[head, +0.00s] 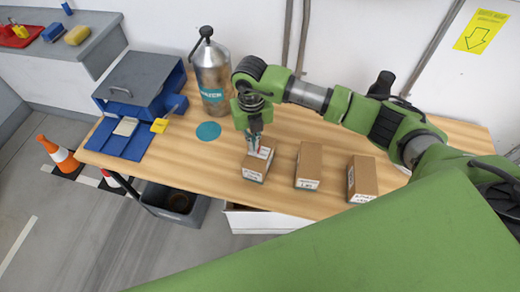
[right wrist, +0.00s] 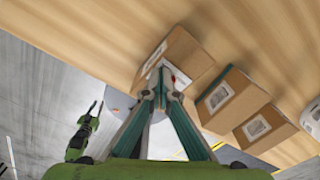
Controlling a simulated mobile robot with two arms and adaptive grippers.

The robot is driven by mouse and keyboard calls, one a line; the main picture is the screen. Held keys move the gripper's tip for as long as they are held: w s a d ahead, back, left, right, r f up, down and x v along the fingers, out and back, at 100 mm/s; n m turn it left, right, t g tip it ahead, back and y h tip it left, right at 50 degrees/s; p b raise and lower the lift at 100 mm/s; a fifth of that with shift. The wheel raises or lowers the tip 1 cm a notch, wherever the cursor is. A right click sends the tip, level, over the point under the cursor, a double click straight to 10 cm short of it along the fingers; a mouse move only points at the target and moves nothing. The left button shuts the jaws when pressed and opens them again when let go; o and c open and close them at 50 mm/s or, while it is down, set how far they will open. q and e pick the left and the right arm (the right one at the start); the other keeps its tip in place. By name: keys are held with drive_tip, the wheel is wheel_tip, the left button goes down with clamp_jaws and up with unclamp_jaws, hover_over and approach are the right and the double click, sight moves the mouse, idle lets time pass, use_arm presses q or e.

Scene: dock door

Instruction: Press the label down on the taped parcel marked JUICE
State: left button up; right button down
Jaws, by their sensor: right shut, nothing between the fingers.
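Three brown parcels stand in a row on the wooden table (head: 225,172): a left one (head: 254,176), a middle one (head: 309,163) and a right one (head: 362,177). Their front markings are too small to read surely, so I cannot tell which says JUICE. The left parcel has a white label with a red mark (head: 265,153) on its top. My right gripper (head: 254,146) is shut and empty, pointing down with its tips at that label; contact is unclear. In the right wrist view its fingertips (right wrist: 160,88) partly hide the label. My left gripper (right wrist: 97,106) shows there, fingers apart and empty.
A metal canister (head: 212,75), a teal disc (head: 208,131) and a blue-grey device (head: 140,90) stand left of the parcels. A dark bin (head: 172,205) is below the table front. Traffic cones (head: 60,155) stand on the floor at left.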

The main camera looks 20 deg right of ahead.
drive_tip(key=shift+r+p, duration=1.7)
drive_tip(key=shift+r, duration=1.3)
drive_tip(key=shift+f, duration=0.1)
